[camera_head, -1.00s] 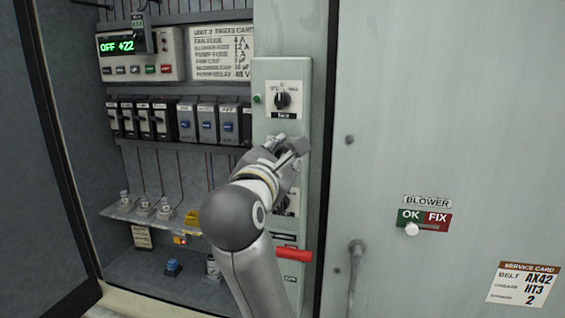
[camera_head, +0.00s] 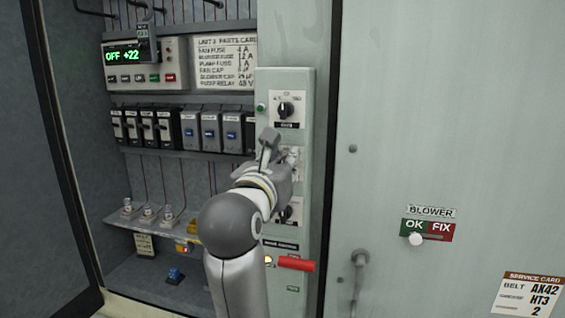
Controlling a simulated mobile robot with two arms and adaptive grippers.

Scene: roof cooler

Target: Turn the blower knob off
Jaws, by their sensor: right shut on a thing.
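A narrow grey control panel (camera_head: 306,135) carries a column of dark rotary knobs. The top knob (camera_head: 286,109) is in plain sight and the bottom knob (camera_head: 287,213) shows beside my wrist. My right gripper (camera_head: 279,152) is at the middle plate (camera_head: 299,165), between these two. It is shut on the middle knob, which its fingers mostly hide. The small knob labels are too blurred to tell which one is the blower's. My left gripper is out of view.
A red handle (camera_head: 296,264) sticks out low on the panel. The cabinet holds a green display (camera_head: 125,56), breakers (camera_head: 150,127) and a shelf. At right, a door carries a BLOWER OK/FIX slider (camera_head: 416,239) and a service card (camera_head: 528,296). A dark open door stands at left.

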